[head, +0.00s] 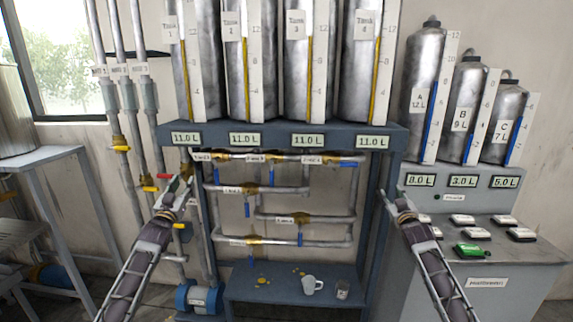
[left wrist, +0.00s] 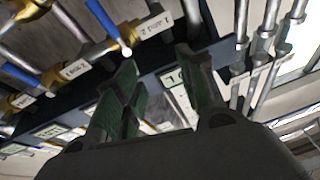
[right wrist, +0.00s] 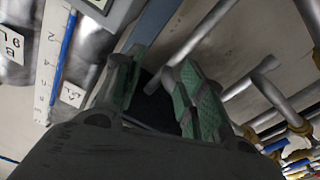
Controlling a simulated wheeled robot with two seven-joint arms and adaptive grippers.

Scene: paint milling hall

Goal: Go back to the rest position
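My left gripper (head: 176,188) is raised in front of the left side of the blue tank frame (head: 280,131), near the upright pipes. In the left wrist view its green-padded fingers (left wrist: 160,92) stand apart with nothing between them. My right gripper (head: 391,198) is raised in front of the frame's right post, left of the grey console. In the right wrist view its fingers (right wrist: 158,90) are also apart and empty. Neither gripper visibly holds or touches anything.
Several tanks stand above the pipes and blue-handled valves (head: 272,177). A white mug (head: 311,285) and a small cup (head: 342,289) stand on the low shelf (head: 250,291). Bottles (head: 425,75) and a button console (head: 485,252) are at right. A side table (head: 40,157) stands at left.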

